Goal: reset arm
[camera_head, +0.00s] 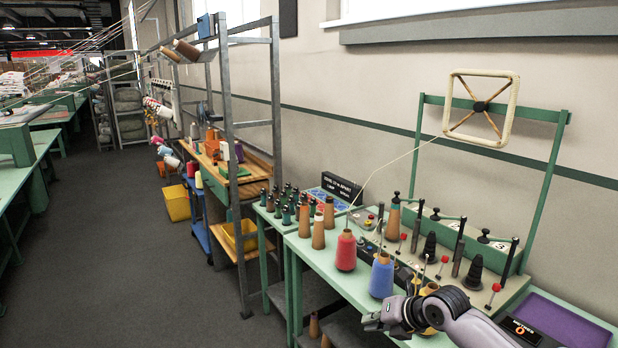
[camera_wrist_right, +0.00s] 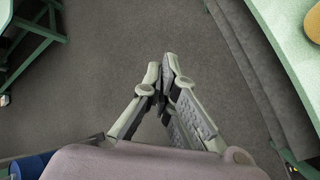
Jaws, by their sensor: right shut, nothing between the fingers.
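My right arm comes in from the lower right in the head view. Its gripper (camera_head: 376,322) is beside the green winding table's front edge, out over the floor side. In the right wrist view the gripper (camera_wrist_right: 163,72) has its fingertips together, with nothing between them, above bare grey floor. My left gripper is in neither view. A red yarn cone (camera_head: 346,251) and a blue yarn cone (camera_head: 382,276) stand upright on the table near the arm. A yellow cone (camera_head: 429,292) is partly hidden behind the arm.
The green table (camera_head: 328,270) carries bare cones, spindles and a winder with a square reel (camera_head: 482,108). A purple tray (camera_head: 566,322) lies at its right end. A metal rack (camera_head: 232,170) stands farther back. The grey floor (camera_head: 130,250) to the left is clear.

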